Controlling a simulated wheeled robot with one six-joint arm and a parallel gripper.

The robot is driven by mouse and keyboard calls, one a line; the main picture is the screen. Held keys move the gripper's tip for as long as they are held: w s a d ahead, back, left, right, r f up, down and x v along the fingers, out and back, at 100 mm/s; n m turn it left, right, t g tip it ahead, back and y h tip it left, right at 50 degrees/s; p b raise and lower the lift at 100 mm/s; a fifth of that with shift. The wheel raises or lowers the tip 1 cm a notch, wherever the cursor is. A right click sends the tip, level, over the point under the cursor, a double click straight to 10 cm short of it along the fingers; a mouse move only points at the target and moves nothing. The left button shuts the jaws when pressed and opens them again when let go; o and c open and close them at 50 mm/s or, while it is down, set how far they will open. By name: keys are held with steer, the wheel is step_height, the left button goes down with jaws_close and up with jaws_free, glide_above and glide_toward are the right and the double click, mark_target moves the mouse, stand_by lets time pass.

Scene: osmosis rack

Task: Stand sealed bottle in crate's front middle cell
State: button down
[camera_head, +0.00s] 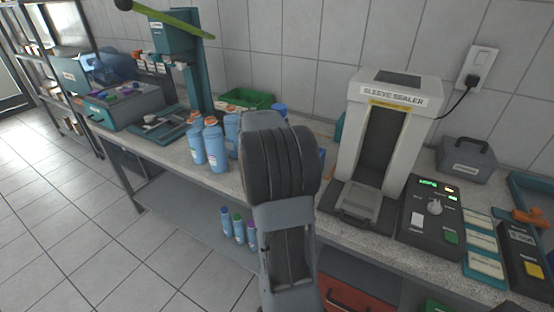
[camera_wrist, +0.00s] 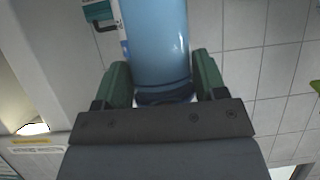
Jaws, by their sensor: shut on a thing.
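In the wrist view my gripper (camera_wrist: 161,82) has its two green fingers on either side of a blue bottle (camera_wrist: 157,40) and is shut on it. The bottle's far end runs out of the frame, so I cannot see its cap or seal. A strip of white label shows along its left edge. In the head view my dark arm hides the gripper, and I cannot tell which blue patch beside it is the held bottle. A green crate (camera_head: 247,97) stands at the back of the bench, partly hidden by bottles; its cells cannot be made out.
Several blue bottles (camera_head: 217,147) with orange-and-white tops stand on the bench left of my arm. The sleeve sealer (camera_head: 398,90) stands to the right, with a control box (camera_head: 431,215) beside it. Small bottles (camera_head: 238,228) stand on the lower shelf. A tiled wall closes the back.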

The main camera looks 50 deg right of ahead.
step_height(320, 180, down, 11)
steer(key=shift+f+b, duration=0.1)
steer(key=shift+b, duration=0.4)
steer(key=shift+f+b, duration=0.15)
steer(key=shift+b, duration=0.25)
steer(key=shift+c, duration=0.9)
jaws_free()
steer(key=shift+p, duration=0.3)
